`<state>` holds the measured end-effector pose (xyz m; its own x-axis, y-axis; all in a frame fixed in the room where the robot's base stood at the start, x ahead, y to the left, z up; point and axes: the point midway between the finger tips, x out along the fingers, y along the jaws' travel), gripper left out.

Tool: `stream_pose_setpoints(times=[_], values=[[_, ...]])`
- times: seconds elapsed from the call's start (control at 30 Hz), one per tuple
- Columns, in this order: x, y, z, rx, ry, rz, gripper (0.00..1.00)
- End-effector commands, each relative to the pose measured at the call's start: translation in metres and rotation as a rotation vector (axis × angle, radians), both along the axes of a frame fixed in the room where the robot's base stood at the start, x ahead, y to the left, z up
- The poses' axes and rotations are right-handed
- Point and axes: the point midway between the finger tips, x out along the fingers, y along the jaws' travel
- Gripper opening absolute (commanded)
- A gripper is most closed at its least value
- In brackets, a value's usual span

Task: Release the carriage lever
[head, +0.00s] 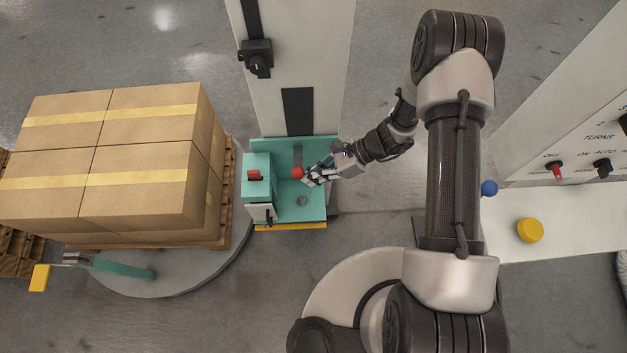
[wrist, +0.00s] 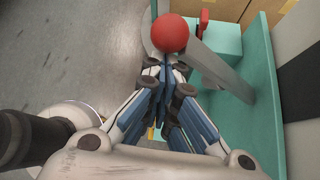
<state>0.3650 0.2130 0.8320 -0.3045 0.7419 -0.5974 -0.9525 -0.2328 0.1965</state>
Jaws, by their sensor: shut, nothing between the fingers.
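The carriage lever is a grey bar (wrist: 215,66) with a red ball knob (head: 297,172) on its end. It is mounted on the teal carriage (head: 318,212) at the foot of the pale column. The knob also shows large in the wrist view (wrist: 171,33), just beyond my fingertips. My gripper (head: 308,180) is shut and empty, with its fingertips right beside the knob. I cannot tell whether they touch it. The wrist view shows the closed blue and grey fingers below the knob (wrist: 168,68).
A red switch (head: 254,175) stands on the teal box left of the lever. Stacked cartons (head: 110,165) on a pallet stand on the round turntable (head: 190,275) at left. A control panel (head: 590,140) and a white surface with a yellow button (head: 530,229) are at right.

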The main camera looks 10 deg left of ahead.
Motion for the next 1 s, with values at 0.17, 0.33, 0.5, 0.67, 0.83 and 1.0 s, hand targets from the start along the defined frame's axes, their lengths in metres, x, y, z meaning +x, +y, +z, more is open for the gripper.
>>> stream_pose_setpoints(times=[0.17,0.33,0.5,0.67,0.83,1.0], values=[[0.019,0.005,0.025,-0.028,0.121,0.0,0.0],[0.036,0.009,0.04,-0.028,0.118,-0.001,0.0],[0.051,0.013,0.051,-0.027,0.119,-0.002,0.0],[0.062,0.015,0.057,-0.029,0.12,-0.003,0.0],[0.068,0.017,0.06,-0.028,0.121,-0.003,0.0],[0.07,0.017,0.061,-0.028,0.121,-0.004,0.0]])
